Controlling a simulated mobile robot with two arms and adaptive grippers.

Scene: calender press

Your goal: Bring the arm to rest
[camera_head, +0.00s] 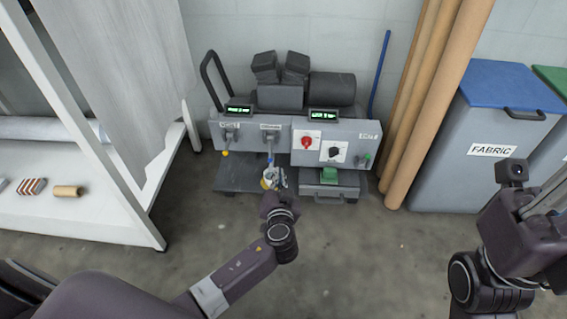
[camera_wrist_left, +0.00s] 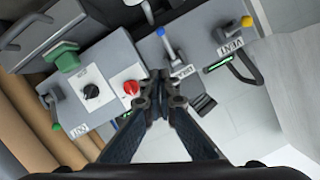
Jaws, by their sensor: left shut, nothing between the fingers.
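My left arm reaches in from the lower left in the head view. Its gripper (camera_head: 271,178) is in front of the grey press machine (camera_head: 232,142), below the lever with the blue tip. In the left wrist view the left gripper (camera_wrist_left: 160,82) has its fingers together and empty. The machine's panel shows behind it, with a red knob (camera_wrist_left: 131,87), a black knob (camera_wrist_left: 91,91) and a blue-tipped lever (camera_wrist_left: 163,36). My right arm (camera_head: 520,225) is at the right edge of the head view; its fingertips cannot be made out.
A white shelf frame (camera_head: 75,110) with draped grey fabric (camera_head: 115,60) stands at the left. Brown rolls (camera_head: 430,95) lean right of the machine. A grey bin labelled FABRIC (camera_head: 480,125) with a blue lid stands further right. The concrete floor (camera_head: 350,240) in front is clear.

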